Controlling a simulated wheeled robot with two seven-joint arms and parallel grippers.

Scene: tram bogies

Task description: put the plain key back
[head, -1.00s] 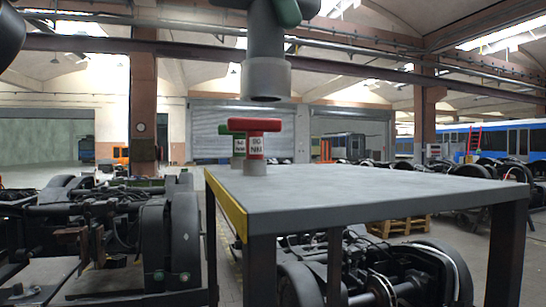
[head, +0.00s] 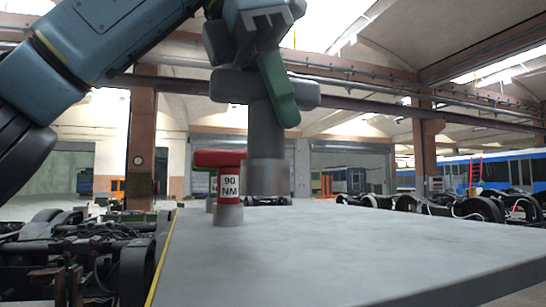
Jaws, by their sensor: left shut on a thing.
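The plain key (head: 266,138) is an all-grey T-shaped key with a thick socket at its lower end and no label that I can see. My left gripper (head: 272,88) is shut on its crossbar, with a green finger in front. The key hangs upright, its socket end just clear above the table (head: 340,245). A green key (head: 212,182) stands behind the red one, mostly hidden. My right gripper is not in view.
The grey tabletop is bare in front of and right of the keys. A yellow strip (head: 160,262) runs along its left edge. Dark bogies (head: 75,250) stand on the floor to the left, more behind right. A blue tram (head: 500,172) stands at the back right.

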